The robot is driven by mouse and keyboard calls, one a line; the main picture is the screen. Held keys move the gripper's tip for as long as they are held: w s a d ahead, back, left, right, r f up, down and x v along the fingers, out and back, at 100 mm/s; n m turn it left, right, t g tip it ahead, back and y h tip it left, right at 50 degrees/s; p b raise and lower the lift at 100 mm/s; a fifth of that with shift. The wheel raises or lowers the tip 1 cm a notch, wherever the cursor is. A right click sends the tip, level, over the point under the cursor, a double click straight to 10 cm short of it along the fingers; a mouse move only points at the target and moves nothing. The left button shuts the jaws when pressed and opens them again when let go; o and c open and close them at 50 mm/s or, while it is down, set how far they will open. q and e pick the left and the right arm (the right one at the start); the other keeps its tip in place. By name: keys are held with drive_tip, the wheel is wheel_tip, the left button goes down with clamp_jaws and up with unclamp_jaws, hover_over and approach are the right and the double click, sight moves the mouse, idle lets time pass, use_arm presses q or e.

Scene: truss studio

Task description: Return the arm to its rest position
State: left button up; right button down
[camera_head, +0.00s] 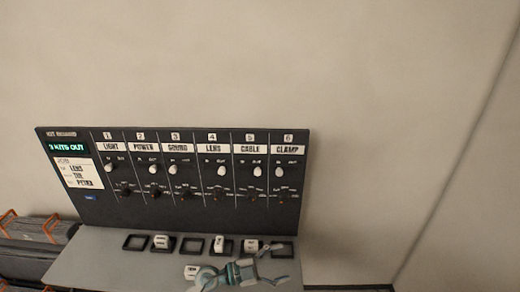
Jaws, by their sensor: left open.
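My left gripper (272,263) is low in the head view, over the front right of the grey shelf (100,262). Its two teal-grey fingers are spread and point right, with nothing seen between them. A white block (191,271) lies on the shelf just left of the gripper body, partly hidden by it. My right gripper is not in view.
A dark board (120,211) with six labelled columns and white knobs stands behind the shelf. Its green display (66,147) reads "3 KITS OUT". White blocks sit in some dark square sockets (135,242). Orange-handled cases (48,228) stand left. The wall above is bare.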

use_arm(q)
drive_tip(key=w+a+r+n+t+y, duration=0.25)
drive_tip(key=a+n+t+y, duration=0.55)
drive_tip(key=a+n+t, duration=0.65)
drive_tip(key=s+a+f+n+g+y, duration=0.1)
drive_tip(key=s+a+f+n+y, duration=0.1)
drive_tip(key=a+f+n+y, duration=0.5)
drive_tip(key=s+a+f+n+g+y, duration=0.25)
drive_tip(key=a+f+y, duration=0.2)
drive_tip(key=f, duration=0.35)
drive_tip(key=s+a+f+m+g+h, duration=0.1)
drive_tip(key=s+f+g, duration=0.6)
drive_tip(key=s, duration=0.5)
drive_tip(key=s+f+m+g, duration=0.1)
drive_tip(key=s+f+g, duration=0.4)
drive_tip(key=s+f, duration=0.6)
drive_tip(key=s+f+b, duration=0.3)
drive_tip(key=f+b, duration=0.1)
drive_tip(key=f, duration=2.4)
drive_tip(key=s+a+f+g+b, duration=0.2)
drive_tip(key=s+a+f+b, duration=0.1)
drive_tip(key=s+f, duration=1.4)
drive_tip(key=shift+s+f+m, duration=0.4)
drive_tip(key=shift+f, duration=0.5)
